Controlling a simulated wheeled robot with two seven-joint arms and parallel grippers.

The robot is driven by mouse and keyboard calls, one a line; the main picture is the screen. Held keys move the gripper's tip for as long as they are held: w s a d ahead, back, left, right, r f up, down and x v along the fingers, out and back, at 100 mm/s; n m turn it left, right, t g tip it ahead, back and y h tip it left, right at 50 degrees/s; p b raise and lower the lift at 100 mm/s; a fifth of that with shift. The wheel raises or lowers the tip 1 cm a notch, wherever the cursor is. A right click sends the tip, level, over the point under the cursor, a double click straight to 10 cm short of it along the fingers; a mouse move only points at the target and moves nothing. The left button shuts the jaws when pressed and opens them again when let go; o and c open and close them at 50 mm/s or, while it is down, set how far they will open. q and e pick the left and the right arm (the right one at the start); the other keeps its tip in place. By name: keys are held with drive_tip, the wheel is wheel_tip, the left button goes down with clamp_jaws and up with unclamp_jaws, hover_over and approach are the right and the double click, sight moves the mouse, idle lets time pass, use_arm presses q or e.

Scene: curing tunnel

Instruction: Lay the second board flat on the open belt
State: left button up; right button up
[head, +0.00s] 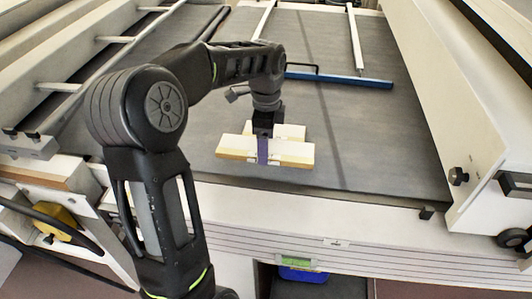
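A pale board (235,147) with a yellowish edge is at the middle of the grey belt (350,172), its long side running left to right. A purple strip crosses its middle. A second pale piece (290,131) shows just behind it, partly hidden; I cannot tell whether it is a separate board. My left gripper (263,134) points down at the middle of the front board. Its fingertips are too small and hidden to tell whether they grip the board, or whether the board touches the belt. My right gripper is not in view.
A blue bar (340,79) lies across the belt behind the boards. White walls stand on both sides, the right one (450,100) tall. A white front rail (330,240) borders the belt. The belt's right part is bare.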

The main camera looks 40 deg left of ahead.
use_arm(q)
drive_tip(key=shift+f, duration=1.85)
drive_tip(key=shift+f, duration=0.1)
drive_tip(key=o, duration=1.7)
drive_tip(key=shift+c, duration=0.2)
wheel_tip(320, 180, up, 12)
drive_tip(key=shift+r+p, duration=0.15)
drive_tip(key=shift+p, duration=0.35)
